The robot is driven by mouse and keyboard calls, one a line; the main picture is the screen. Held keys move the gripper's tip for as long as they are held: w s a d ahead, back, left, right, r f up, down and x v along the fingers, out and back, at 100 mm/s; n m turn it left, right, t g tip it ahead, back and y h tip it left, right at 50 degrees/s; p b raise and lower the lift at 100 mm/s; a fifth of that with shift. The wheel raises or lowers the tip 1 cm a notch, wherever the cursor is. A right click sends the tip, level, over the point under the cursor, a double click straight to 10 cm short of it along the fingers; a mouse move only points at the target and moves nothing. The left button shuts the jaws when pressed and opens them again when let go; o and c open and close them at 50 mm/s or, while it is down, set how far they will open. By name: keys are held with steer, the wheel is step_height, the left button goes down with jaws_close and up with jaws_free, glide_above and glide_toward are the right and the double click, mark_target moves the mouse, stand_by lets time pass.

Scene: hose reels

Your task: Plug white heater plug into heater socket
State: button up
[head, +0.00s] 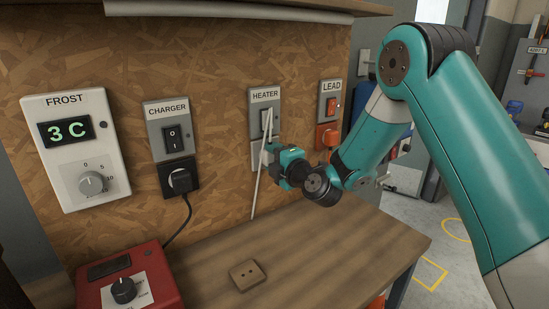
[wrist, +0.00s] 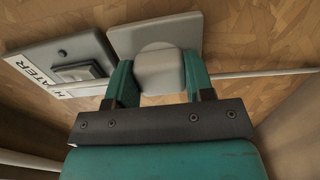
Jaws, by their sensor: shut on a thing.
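The white heater plug (wrist: 160,70) is held between the two teal fingers of my gripper (wrist: 159,82) in the wrist view. Behind it is the pale grey heater socket plate (wrist: 122,38); I cannot tell whether the plug touches it or is in it. In the head view my gripper (head: 270,154) is at the heater socket (head: 255,153), which it partly covers, below the HEATER switch panel (head: 257,106). The plug is mostly hidden there. A white cord (head: 258,185) passes in front of the panel and hangs down towards the bench.
To the left are the CHARGER switch (head: 174,137) with a black plug (head: 181,180) below, and the FROST display (head: 67,132). To the right is an orange plug (head: 327,136) under LEAD.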

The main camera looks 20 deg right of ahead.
steer(key=o, duration=0.9)
steer(key=shift+o, duration=0.2)
steer(key=b+v, duration=1.5)
steer(key=v, duration=0.2)
steer(key=shift+s+b, duration=0.15)
steer(key=shift+b, duration=0.2)
steer(key=shift+d, duration=0.15)
